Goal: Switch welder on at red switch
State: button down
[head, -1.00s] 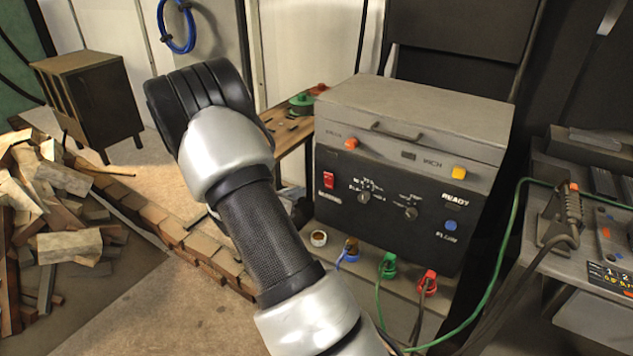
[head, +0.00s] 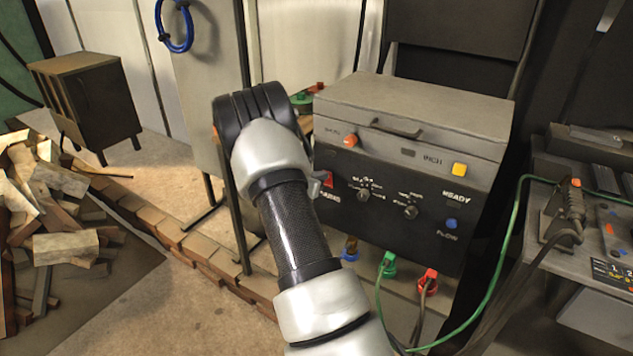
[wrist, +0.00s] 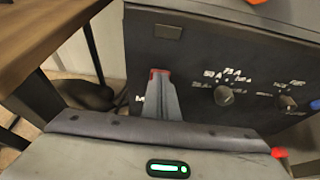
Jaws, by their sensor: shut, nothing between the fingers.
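The welder (head: 420,110) is a grey and black box with a dark front panel, which also fills the wrist view (wrist: 200,60). Its red switch (head: 328,179) is at the panel's left side, partly covered by my gripper (head: 317,187). In the wrist view only the red top edge of the switch (wrist: 158,71) shows, right behind the fingertips. My gripper (wrist: 160,78) is shut and empty, its fingers pointing at the switch. Whether they touch it I cannot tell. The lower part of the switch and its position are hidden.
Right of the switch are knobs (head: 363,194), an orange button (head: 350,141), a yellow button (head: 459,170) and a blue button (head: 451,224). Green (head: 388,264) and red (head: 428,281) cable plugs sit below. A wood pile (head: 55,210) lies at left.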

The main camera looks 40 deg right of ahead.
jog(key=d+r+y+p, duration=0.1)
jog(key=p, duration=0.3)
jog(key=shift+w+r+g, duration=0.1)
jog(key=shift+r+g, duration=0.25)
jog(key=shift+g, duration=0.05)
jog(key=shift+f+b, duration=0.55)
jog(key=shift+f, duration=0.1)
jog(key=shift+r, duration=0.1)
jog(key=shift+r+p, duration=0.4)
jog(key=shift+r, duration=0.35)
